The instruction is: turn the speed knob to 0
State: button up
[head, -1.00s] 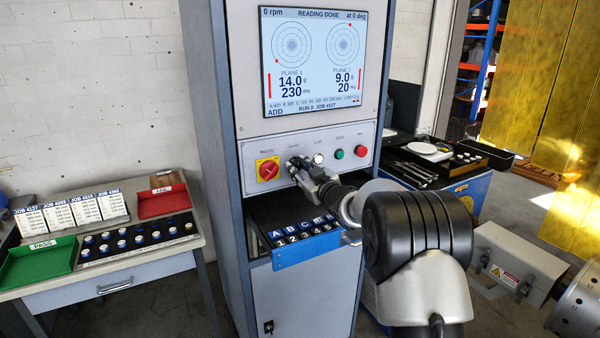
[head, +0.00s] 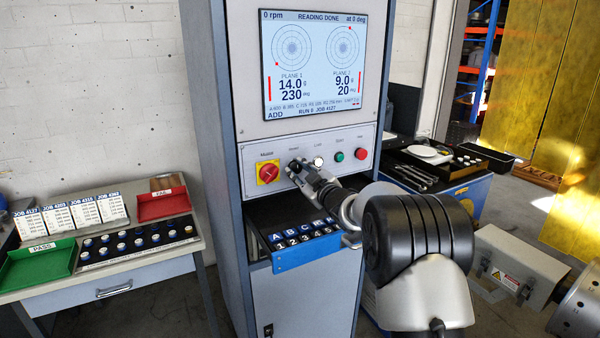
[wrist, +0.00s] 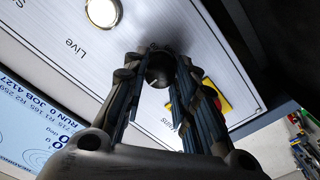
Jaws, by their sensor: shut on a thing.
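The speed knob (wrist: 157,77) is a small dark knob on the light control panel (head: 335,142). It shows between my fingertips in the wrist view, and the fingers partly cover it. My gripper (head: 298,168) is at the panel and shut on the knob. The fingers hide the knob and its pointer in the head view, so I cannot read its setting. The screen (head: 315,62) above reads 0 rpm and READING DONE.
A red and yellow master switch (head: 268,172) is just left of my gripper. A lit white button (head: 318,161), a green button (head: 339,156) and a red button (head: 361,153) are to the right. A blue-fronted weight drawer (head: 305,250) sticks out below.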

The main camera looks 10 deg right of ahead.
jog(key=o, duration=1.1)
jog(key=v, duration=1.2)
